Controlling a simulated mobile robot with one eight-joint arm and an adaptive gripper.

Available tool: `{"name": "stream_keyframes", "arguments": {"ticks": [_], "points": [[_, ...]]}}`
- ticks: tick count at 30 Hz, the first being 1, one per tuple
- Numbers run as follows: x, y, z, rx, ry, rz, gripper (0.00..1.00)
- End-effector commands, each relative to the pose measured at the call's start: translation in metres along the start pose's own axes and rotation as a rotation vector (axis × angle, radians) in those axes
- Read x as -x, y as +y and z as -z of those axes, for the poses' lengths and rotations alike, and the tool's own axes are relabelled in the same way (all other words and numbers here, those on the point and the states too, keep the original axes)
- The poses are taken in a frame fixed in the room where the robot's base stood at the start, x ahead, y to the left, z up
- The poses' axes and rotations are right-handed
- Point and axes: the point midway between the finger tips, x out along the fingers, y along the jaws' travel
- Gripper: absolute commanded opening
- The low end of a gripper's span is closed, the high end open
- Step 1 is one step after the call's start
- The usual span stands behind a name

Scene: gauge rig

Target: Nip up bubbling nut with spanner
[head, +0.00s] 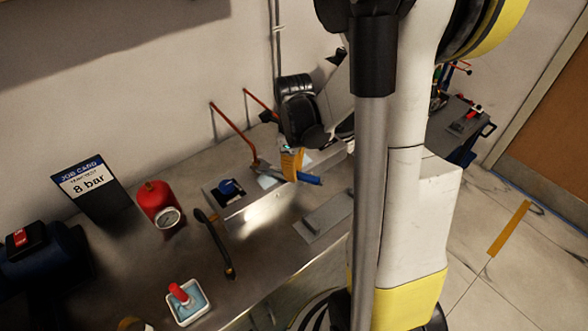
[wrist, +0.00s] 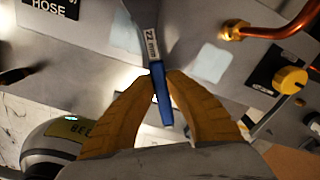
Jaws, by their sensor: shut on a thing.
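My gripper (wrist: 161,82) has yellow fingers, closed around the blue handle of a spanner (wrist: 153,45) marked 22 mm. The spanner's metal shank points to the top of the wrist view; its jaw end is not clear there. In the head view my gripper (head: 292,162) is over the steel block on the bench, and the blue handle (head: 309,179) sticks out to the right. A copper pipe (wrist: 275,25) ends in a fitting (wrist: 232,33) right of the spanner, apart from it in the picture. I cannot make out bubbles on any nut.
A red gauge cylinder (head: 158,203), a black hose (head: 216,245), a white tray (head: 193,313) and a job card (head: 88,184) reading 8 bar stand left. A yellow knob (wrist: 290,80) is at right.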

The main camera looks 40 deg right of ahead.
Motion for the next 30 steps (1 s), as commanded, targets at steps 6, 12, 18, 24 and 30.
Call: {"name": "stream_keyframes", "arguments": {"ticks": [6,12,18,24,30], "points": [[0.000,0.000,0.001,0.000,0.001,-0.001,0.00],[0.000,0.001,0.001,-0.003,0.001,-0.001,0.00],[0.000,-0.003,0.000,0.028,0.001,-0.001,0.00],[0.000,-0.008,0.000,0.068,0.001,-0.001,0.00],[0.000,-0.012,-0.001,0.106,0.001,-0.001,0.00]]}}
